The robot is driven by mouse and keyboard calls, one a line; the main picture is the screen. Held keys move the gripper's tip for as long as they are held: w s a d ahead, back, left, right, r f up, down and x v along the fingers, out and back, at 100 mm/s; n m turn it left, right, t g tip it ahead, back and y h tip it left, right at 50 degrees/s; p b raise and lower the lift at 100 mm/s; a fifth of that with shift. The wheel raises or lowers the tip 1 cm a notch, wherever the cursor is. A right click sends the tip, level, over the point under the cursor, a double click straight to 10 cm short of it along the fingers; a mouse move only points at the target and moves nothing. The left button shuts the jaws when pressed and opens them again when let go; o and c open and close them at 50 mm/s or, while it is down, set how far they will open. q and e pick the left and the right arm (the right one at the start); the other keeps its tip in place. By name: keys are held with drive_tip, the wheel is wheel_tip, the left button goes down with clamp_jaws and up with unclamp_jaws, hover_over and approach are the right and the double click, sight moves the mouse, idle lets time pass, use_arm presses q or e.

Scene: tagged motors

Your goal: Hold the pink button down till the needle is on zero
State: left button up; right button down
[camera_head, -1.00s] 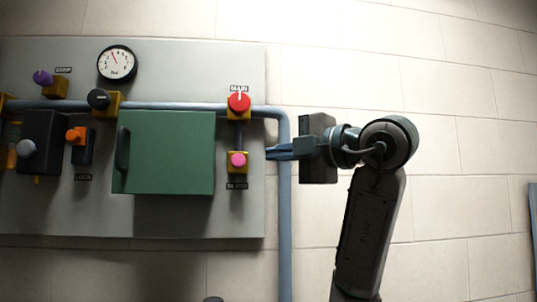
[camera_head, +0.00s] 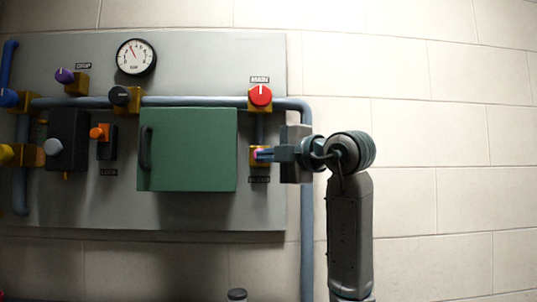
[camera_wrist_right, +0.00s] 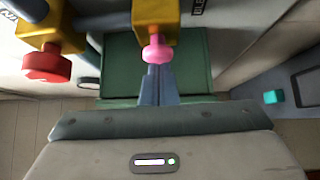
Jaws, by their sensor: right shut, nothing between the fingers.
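The pink button (camera_head: 257,153) sits on a yellow block at the right side of the grey panel, mostly covered by my gripper. The pink button also shows in the right wrist view (camera_wrist_right: 156,50). My right gripper (camera_head: 264,154) is shut and empty, its fingertips at the button; they look touching, but whether the button is pressed in I cannot tell. Its shut fingers (camera_wrist_right: 155,72) also show in the wrist view. The round gauge (camera_head: 136,57) is at the panel's top; its red needle points up and slightly left. My left gripper is not in view.
A red knob (camera_head: 260,96) is just above the pink button. A green box door (camera_head: 187,150) lies to its left. A blue-grey pipe (camera_head: 307,220) runs down the panel's right edge. Orange (camera_head: 99,132), black (camera_head: 120,96) and purple (camera_head: 65,75) knobs are further left. The right wall is clear.

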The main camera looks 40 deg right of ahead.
drive_tip(key=shift+w+d+r+p, duration=0.2)
drive_tip(key=shift+w+d+p, duration=0.1)
drive_tip(key=shift+w+d, duration=0.25)
drive_tip(key=shift+w, duration=0.1)
idle(1.9)
drive_tip(key=shift+f, duration=0.1)
idle(0.4)
